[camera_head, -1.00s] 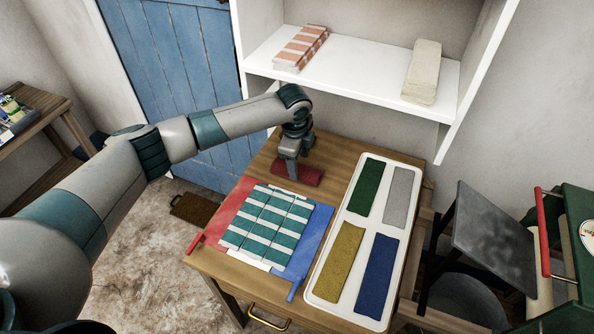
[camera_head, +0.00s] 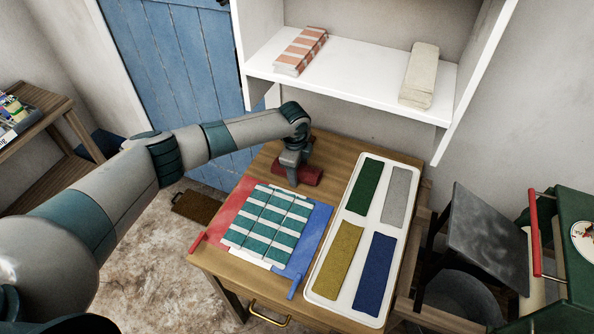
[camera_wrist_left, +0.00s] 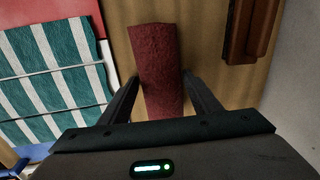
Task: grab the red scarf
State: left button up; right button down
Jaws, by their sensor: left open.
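The red scarf (camera_head: 312,174) is a dark red folded strip lying on the wooden table near its back edge. In the left wrist view the red scarf (camera_wrist_left: 159,62) runs lengthwise between the two fingers. My left gripper (camera_head: 293,183) points down at the scarf in the head view and partly hides it. In the left wrist view my left gripper (camera_wrist_left: 160,88) is open, one finger on each side of the scarf, with small gaps visible. My right gripper is not in view.
A striped teal-and-white cloth (camera_head: 268,222) lies on a red and blue board in front of the scarf. A white tray (camera_head: 346,228) with green, grey, yellow and blue strips stands to the right. A white shelf (camera_head: 350,76) overhangs behind. A brown object (camera_wrist_left: 247,30) lies beside the scarf.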

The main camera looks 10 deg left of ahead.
pick_arm(q)
jog(key=c, duration=1)
jog(key=shift+o, duration=0.3)
jog(key=shift+r, duration=0.15)
jog(key=shift+r+b, duration=0.4)
jog(key=shift+r, duration=0.15)
jog(key=shift+c, duration=0.2)
notch_tip(320, 180, up, 2)
jog(key=shift+w+r+b, duration=0.1)
jog(key=shift+r+b, duration=0.05)
jog(key=shift+b, duration=0.5)
jog(key=shift+o, duration=0.2)
jog(key=s+d+r+b, duration=0.3)
jog(key=s+d+r, duration=0.2)
jog(key=d, duration=0.5)
notch_tip(320, 180, up, 2)
jog(key=shift+s+d+r, duration=0.15)
jog(key=shift+s+r, duration=0.05)
jog(key=shift+s, duration=0.15)
